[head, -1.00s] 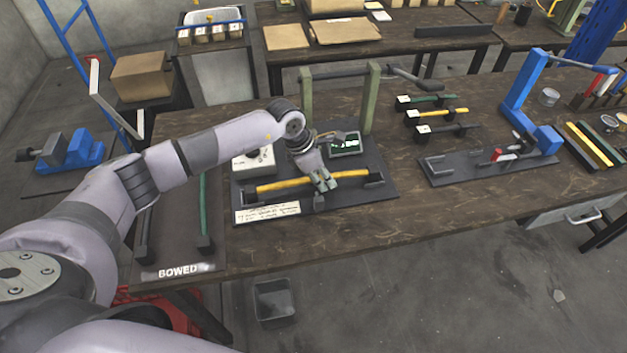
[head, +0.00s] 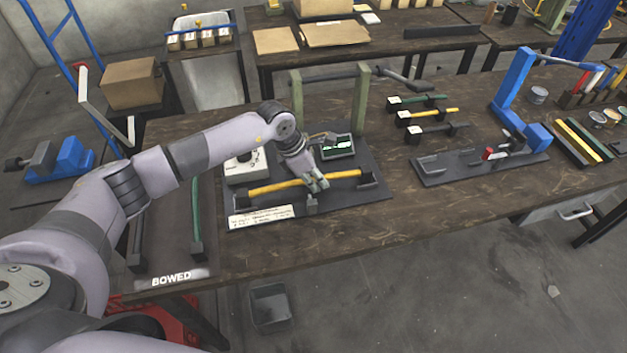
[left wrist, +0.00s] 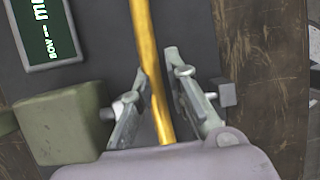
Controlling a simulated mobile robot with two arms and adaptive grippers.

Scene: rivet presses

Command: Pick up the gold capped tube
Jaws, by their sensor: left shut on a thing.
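A long gold tube (head: 275,186) lies across the dark fixture plate (head: 375,200), its right end at a black end block (head: 366,177). My left gripper (head: 320,183) comes down on the tube right of its middle and is shut on it. In the left wrist view the gold tube (left wrist: 145,45) runs between the two fingers (left wrist: 158,88). The fingers hide part of the tube. I cannot tell whether it is lifted off its supports. My right gripper is not in view.
A green post frame (head: 361,98) stands behind the tube, with a green-lit display (head: 338,146) and a white box (head: 245,168) on the plate. A "BOWED" tray (head: 170,255) holds a green tube. Another yellow tube (head: 435,113) lies in a rack further right. The front right table is clear.

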